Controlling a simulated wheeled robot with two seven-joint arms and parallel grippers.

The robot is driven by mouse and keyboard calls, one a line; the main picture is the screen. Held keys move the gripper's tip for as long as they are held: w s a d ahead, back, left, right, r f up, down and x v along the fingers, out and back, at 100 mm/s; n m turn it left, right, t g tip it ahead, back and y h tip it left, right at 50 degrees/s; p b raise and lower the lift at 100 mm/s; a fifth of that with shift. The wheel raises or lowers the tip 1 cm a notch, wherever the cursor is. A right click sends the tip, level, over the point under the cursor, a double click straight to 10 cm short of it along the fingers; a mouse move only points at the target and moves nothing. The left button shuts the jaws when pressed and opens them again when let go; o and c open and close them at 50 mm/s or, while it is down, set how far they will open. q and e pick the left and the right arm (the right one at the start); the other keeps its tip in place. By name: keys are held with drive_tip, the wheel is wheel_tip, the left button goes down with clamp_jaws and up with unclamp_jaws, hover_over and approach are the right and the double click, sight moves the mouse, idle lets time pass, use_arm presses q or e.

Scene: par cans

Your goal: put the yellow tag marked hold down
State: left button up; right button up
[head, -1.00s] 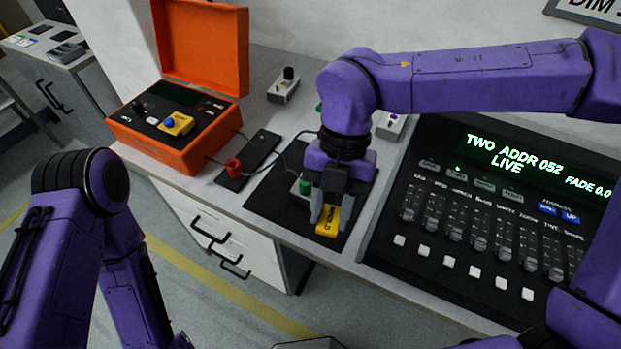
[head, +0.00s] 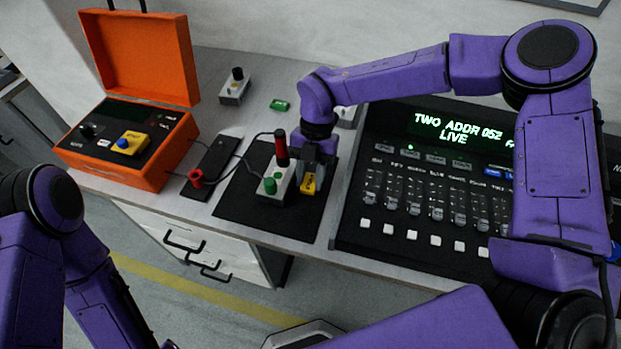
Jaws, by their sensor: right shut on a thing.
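A yellow tag (head: 307,187) with dark lettering, too small to read now, is in the jaws of my right gripper (head: 313,180). The gripper points down at the right part of the black mat (head: 245,218), just right of a pale box (head: 273,186) with green buttons and a red-topped post. I cannot tell whether the tag touches the mat. The fingers hide part of the tag. My left arm comes in at the lower left, and its gripper is outside the picture.
An open orange case (head: 115,172) stands at the left with a yellow piece (head: 133,142) on its panel. A black strip (head: 215,165) with a red knob lies between case and mat. A lighting console (head: 400,225) stands right of the mat. Cables run near the box.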

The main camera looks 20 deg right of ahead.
drive_tip(key=shift+f, duration=1.15)
drive_tip(key=shift+f, duration=0.1)
drive_tip(key=o, duration=1)
drive_tip(key=v, duration=1.2)
drive_tip(key=shift+b, duration=0.4)
drive_tip(key=shift+d, duration=0.1)
